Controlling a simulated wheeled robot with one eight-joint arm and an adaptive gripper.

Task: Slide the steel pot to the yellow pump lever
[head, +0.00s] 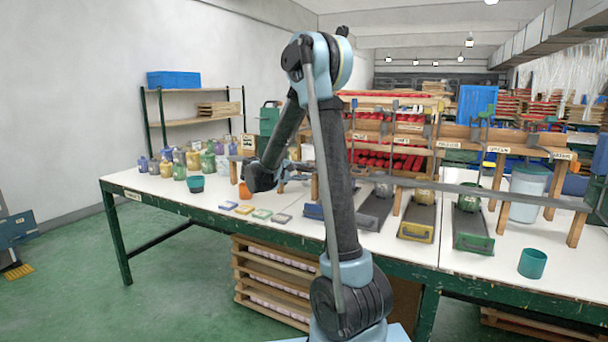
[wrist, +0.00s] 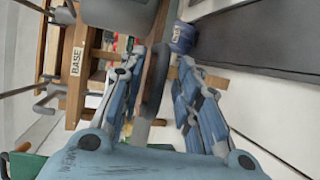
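My gripper (wrist: 162,85) shows in the wrist view with its two blue fingers apart. A dark curved piece and a wooden bar show between them; I cannot tell whether the fingers touch either. A grey rounded vessel (wrist: 116,13) is cut off at the top edge; it may be the steel pot, but this is unclear. In the head view my gripper (head: 292,170) is partly hidden behind my arm, above the table. A yellow-framed tray (head: 416,234) stands right of my arm, below a yellow jar (head: 424,196); the yellow pump lever itself is not distinct.
The long white table (head: 155,185) holds several coloured jars at left, an orange cup (head: 245,190) and small flat pads. A green-framed tray (head: 473,242) and a teal cup (head: 532,263) are at right. Wooden posts and a rail stand behind. A blue jar (wrist: 183,37) is near my fingers.

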